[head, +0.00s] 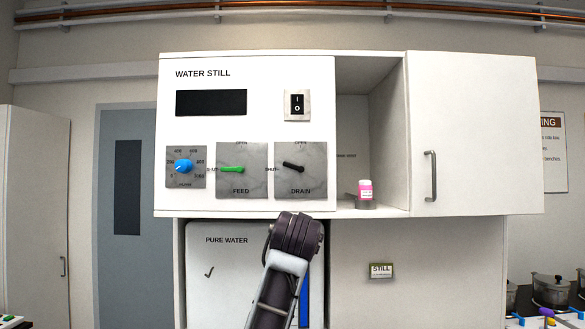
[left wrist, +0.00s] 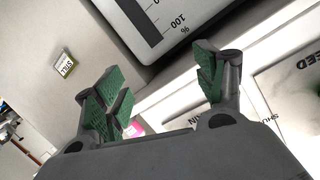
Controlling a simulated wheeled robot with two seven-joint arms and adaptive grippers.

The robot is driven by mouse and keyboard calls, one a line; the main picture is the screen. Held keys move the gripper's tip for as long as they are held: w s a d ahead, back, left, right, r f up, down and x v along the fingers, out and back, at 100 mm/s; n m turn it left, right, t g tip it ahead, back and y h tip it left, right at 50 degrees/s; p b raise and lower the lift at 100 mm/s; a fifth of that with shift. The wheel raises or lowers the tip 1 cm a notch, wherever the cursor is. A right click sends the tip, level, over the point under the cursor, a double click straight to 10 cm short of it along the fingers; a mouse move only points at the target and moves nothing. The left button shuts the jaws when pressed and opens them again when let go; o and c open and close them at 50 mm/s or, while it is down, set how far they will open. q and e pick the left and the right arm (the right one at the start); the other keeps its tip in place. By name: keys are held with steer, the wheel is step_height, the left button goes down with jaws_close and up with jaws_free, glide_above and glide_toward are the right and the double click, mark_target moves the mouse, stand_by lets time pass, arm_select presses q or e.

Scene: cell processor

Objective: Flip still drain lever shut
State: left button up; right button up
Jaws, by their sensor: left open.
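The drain lever (head: 293,165) is a short black handle on the grey DRAIN plate (head: 312,185) of the water still. It points left toward the SHUT mark, its left end a little higher than its right. An arm of mine rises in front of the lower cabinet, with its top just below the DRAIN plate; no fingers show there. In the left wrist view my left gripper (left wrist: 160,75) is open and empty, with green finger pads. Part of the DRAIN plate (left wrist: 176,130) shows beyond it, but the lever cannot be made out there. My right gripper is not in view.
The green feed lever (head: 232,169) points left beside the DRAIN plate. A blue knob (head: 183,167) and a power switch (head: 297,104) share the panel. A pink bottle (head: 365,190) stands in the open niche at right. The pure water tank (head: 230,260) is below.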

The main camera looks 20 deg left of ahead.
mark_target(292, 165)
arm_select(q)
steer(key=s+r+t, duration=0.1)
steer(key=s+r, duration=0.2)
steer(key=r, duration=0.3)
steer(key=s+r+y, duration=0.1)
steer(key=s+r, duration=0.2)
steer(key=r, duration=0.3)
steer(key=s+r+n+t, duration=0.1)
steer(key=s+r, duration=0.1)
steer(key=r, duration=0.4)
steer(key=shift+s+d+r+t+y, duration=0.3)
steer(key=shift+s+d+r, duration=0.05)
steer(key=shift+s, duration=0.05)
steer(key=shift+w, duration=0.15)
steer(key=p+x, duration=0.4)
steer(key=x, duration=0.9)
steer(key=shift+w+a+p, duration=0.15)
steer(key=shift+w+p, duration=0.1)
steer(key=shift+p, duration=0.05)
steer(key=shift+f, duration=0.1)
